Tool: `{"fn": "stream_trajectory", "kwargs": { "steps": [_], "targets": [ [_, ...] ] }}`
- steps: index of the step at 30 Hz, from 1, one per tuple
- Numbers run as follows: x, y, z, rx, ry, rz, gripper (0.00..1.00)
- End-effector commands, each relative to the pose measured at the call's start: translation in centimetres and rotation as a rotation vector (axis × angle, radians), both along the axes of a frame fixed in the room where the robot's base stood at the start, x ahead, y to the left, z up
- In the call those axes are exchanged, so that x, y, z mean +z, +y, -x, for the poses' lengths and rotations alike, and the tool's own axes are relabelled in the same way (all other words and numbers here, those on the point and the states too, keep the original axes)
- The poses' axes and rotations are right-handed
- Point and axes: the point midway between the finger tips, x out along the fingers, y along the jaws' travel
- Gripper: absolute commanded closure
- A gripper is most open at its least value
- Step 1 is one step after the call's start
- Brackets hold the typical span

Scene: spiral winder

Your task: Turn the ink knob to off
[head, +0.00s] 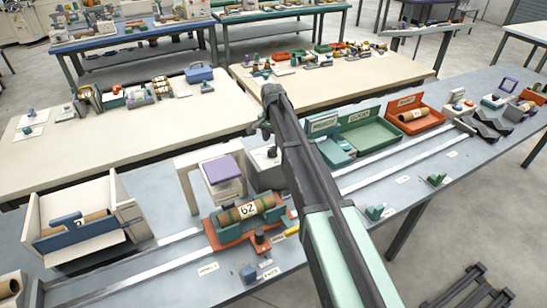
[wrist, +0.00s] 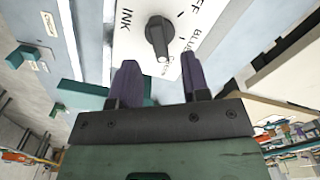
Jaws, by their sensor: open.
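The ink knob (wrist: 158,32) is a dark grey dial on a white panel (wrist: 128,42) in the wrist view. The panel reads INK at left, OFF at upper right and BLUE at right, with a smaller word below that is hard to read. The knob's pale end points down toward that small word, away from OFF. My gripper (wrist: 159,62) has two purple fingers, open and empty, just below the knob, one on either side of its lower end. I cannot tell whether they touch anything. In the head view, my arm partly hides the grey box behind it.
In the head view, a brown roll marked 29 (head: 247,210) sits in an orange and green cradle (head: 228,237). A white stand with a purple-topped block (head: 222,168) is beside the grey box (head: 262,174). A green open box (head: 368,135) lies to the right.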

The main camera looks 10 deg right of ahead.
Motion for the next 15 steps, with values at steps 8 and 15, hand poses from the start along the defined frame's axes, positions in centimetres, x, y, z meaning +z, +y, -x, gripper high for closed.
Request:
{"fn": "stream_trajectory", "kwargs": {
  "steps": [8,15],
  "targets": [
    [-4.7,0.0,0.0,0.001,0.0,0.0,0.57],
    [-4.4,0.0,0.0,0.001,0.0,0.0,0.6]
  ]
}}
